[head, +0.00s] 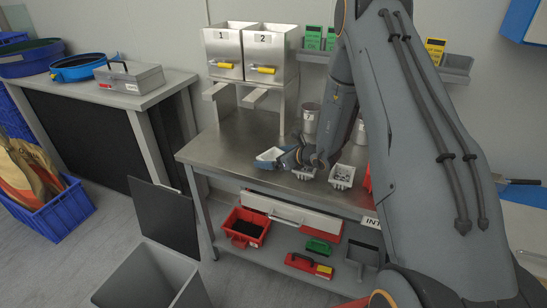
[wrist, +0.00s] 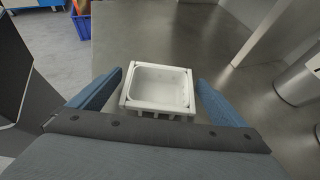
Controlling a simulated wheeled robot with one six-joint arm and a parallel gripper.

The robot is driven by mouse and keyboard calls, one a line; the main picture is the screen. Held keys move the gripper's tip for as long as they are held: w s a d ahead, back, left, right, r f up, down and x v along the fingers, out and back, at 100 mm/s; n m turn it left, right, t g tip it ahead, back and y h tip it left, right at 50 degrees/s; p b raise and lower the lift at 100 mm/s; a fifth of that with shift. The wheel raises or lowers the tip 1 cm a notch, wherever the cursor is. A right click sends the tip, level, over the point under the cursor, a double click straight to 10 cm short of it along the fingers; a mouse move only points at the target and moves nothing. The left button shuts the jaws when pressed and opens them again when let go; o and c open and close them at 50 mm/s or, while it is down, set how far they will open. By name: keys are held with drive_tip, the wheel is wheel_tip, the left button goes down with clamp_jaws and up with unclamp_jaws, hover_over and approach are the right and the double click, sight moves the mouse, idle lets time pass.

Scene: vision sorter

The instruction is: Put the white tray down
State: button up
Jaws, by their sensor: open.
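The white tray (wrist: 160,88) lies between the two blue fingers of my gripper (wrist: 160,95) in the wrist view, with a small gap on each side. It looks empty and is over the grey metal tabletop. In the head view the white tray (head: 269,156) is at the left part of the metal workbench, close to its front edge, and my gripper (head: 280,159) is at its right side. My gripper is open around the tray. Whether the tray's underside touches the tabletop cannot be made out.
The metal workbench (head: 230,145) has free surface left of the tray. Another white tray (head: 342,176) with small parts stands to the right. Two numbered dispensers (head: 247,52) stand behind. A metal cylinder (head: 309,118) stands behind my gripper. A grey bin (head: 150,278) is on the floor.

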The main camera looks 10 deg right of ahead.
drive_tip(key=shift+r, duration=0.2)
drive_tip(key=b+v, duration=0.2)
drive_tip(key=v, duration=0.9)
drive_tip(key=shift+s+d+r+b, duration=0.1)
drive_tip(key=shift+s+d+b, duration=0.15)
drive_tip(key=shift+s+b, duration=0.05)
drive_tip(key=s+a+r+n+g+y, duration=0.1)
drive_tip(key=s+a+r+n+g, duration=0.2)
drive_tip(key=s+a+n+g, duration=0.85)
drive_tip(key=s+d+r+n+t+h, duration=0.1)
drive_tip(key=s+d+r+n+h, duration=0.1)
drive_tip(key=s+n, duration=0.5)
drive_tip(key=s+d+r+n+t+h, duration=0.1)
drive_tip(key=s+d+r+n+h, duration=0.1)
drive_tip(key=s+n+h, duration=0.3)
drive_tip(key=shift+s+d+n, duration=0.9)
drive_tip(key=shift+s+n, duration=0.75)
drive_tip(key=shift+n, duration=1.5)
drive_tip(key=shift+t, duration=0.25)
